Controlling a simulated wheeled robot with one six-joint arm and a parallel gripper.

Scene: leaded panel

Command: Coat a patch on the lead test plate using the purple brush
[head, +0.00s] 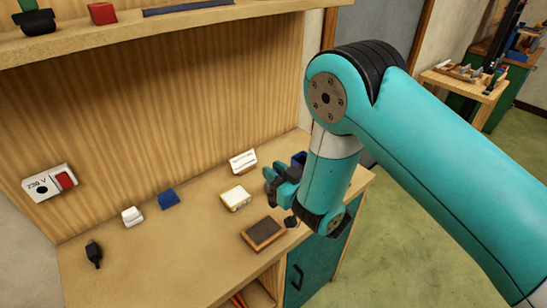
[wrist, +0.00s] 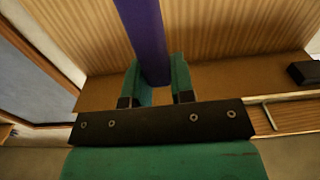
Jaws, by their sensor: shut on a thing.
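My gripper (wrist: 155,88) is shut on the purple brush (wrist: 145,35). Its thick purple handle runs up between the two fingers in the wrist view; the bristles are not visible there. In the head view my gripper (head: 279,181) is above the right part of the bench, behind and slightly right of a dark plate in a wooden frame (head: 263,233). This looks like the lead test plate and lies flat. A dark blue shape (head: 299,159) shows beside the gripper; I cannot tell whether it is the brush.
On the bench (head: 150,265) are a yellow-and-white block (head: 236,198), a white card stand (head: 243,161), a blue block (head: 168,199), a white block (head: 132,216) and a black tool (head: 94,254). A small dark thing (head: 291,222) is right of the plate.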

